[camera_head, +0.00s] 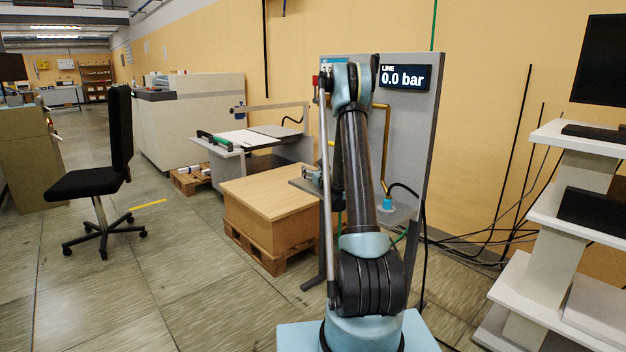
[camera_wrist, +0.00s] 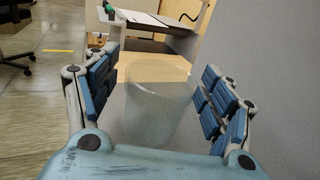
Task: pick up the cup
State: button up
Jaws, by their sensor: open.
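A translucent, pale grey-green cup (camera_wrist: 158,105) stands upright in the wrist view, between the two open fingers of my gripper (camera_wrist: 155,95). Gaps show between the cup and both blue-padded fingers, the left one being wider. The cup's base is partly hidden by my gripper's palm. In the head view the cup is not distinguishable; my arm covers that area. My gripper is mostly hidden there too, behind my arm.
A wooden box on a pallet (camera_head: 268,205) stands left of my arm. A grey panel with a pressure display (camera_head: 405,78) rises behind it. White shelves (camera_head: 560,215) stand at right, an office chair (camera_head: 95,185) at left. Open floor lies between chair and box.

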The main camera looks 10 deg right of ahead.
jog(key=c, duration=1.2)
jog(key=shift+r, duration=0.1)
